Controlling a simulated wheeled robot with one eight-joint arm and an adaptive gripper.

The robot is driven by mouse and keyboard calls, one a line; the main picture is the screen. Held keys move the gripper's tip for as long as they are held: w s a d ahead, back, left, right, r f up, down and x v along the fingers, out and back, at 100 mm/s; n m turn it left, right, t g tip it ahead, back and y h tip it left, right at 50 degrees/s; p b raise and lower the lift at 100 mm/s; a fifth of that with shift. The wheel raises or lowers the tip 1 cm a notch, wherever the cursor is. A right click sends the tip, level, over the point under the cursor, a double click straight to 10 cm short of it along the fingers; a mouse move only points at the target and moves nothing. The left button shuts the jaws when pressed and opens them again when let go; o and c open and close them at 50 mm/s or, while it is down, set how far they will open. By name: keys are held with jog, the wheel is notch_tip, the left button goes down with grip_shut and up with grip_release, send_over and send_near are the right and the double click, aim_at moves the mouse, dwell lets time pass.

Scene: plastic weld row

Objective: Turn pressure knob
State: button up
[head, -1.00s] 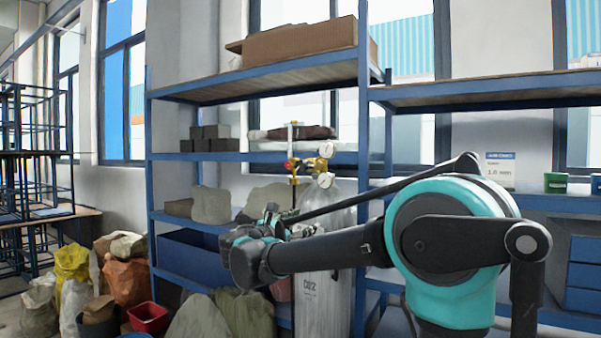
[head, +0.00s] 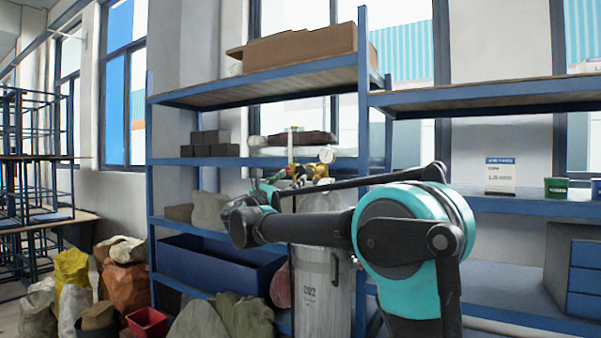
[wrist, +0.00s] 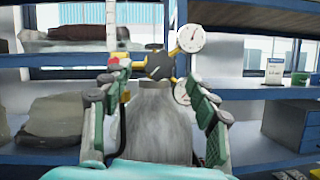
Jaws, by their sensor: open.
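A grey CO2 cylinder (head: 318,285) stands in front of the shelf. A brass-yellow and black regulator (wrist: 158,66) sits on top of it, with a round white gauge (wrist: 191,38) at its upper right and another gauge (wrist: 182,93) lower down. A small red part (wrist: 115,62) shows at the regulator's left end; I cannot tell for sure which part is the pressure knob. My gripper (wrist: 150,84) is open and empty, its fingers either side of the cylinder top in the wrist view. In the head view my gripper (head: 262,190) is near regulator height and partly covers it.
Blue shelving (head: 250,160) surrounds the cylinder, with dark boxes (head: 210,143) and a cardboard box (head: 300,46) on it. A blue bin (head: 220,264) is left of the cylinder. Sacks (head: 126,282) and a red bucket (head: 147,322) stand on the floor at left.

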aim_at(300, 171)
jog(key=shift+x, duration=3.15)
jog(key=c, duration=1.2)
